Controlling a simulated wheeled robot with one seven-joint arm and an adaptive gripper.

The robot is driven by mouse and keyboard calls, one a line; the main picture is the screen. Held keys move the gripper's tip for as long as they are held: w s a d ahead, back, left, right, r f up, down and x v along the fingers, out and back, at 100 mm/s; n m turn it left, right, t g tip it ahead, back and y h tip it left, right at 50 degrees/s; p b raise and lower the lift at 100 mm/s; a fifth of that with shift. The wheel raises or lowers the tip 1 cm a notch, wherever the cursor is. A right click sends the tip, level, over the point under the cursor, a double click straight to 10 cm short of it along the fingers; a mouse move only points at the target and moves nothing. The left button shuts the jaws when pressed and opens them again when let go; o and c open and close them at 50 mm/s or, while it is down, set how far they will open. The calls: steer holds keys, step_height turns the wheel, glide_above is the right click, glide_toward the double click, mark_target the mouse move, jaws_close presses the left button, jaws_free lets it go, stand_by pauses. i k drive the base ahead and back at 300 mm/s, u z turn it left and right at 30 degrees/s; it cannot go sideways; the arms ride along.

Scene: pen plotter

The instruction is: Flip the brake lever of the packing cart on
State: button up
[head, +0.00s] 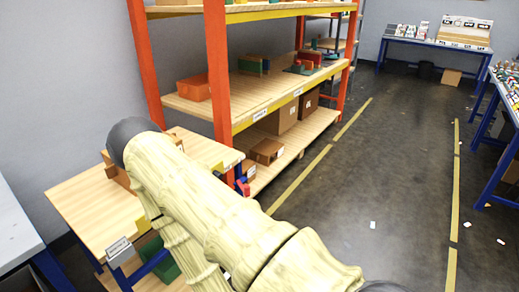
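A cart with a light wooden top (80,205) stands at the left and looks like the packing cart. A small label plate (118,247) is on its near edge, and blue frame parts show below. A small red part (243,187) shows beside a blue piece at the cart's right end. It may be the brake lever, but I cannot tell which way it is set. My cream-sleeved arm crosses in front of the cart and hides much of its top and right side. My gripper is out of view.
An orange-post shelf rack (218,75) with wooden shelves, an orange bin (194,87) and cardboard boxes stands behind the cart. The grey floor (385,180) between the yellow lines is mostly open, with small white scraps. Blue-legged tables stand at right and back.

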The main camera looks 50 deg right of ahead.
mark_target(245, 189)
steer(key=z, duration=1.05)
steer(key=i, duration=0.1)
steer(key=z, duration=0.05)
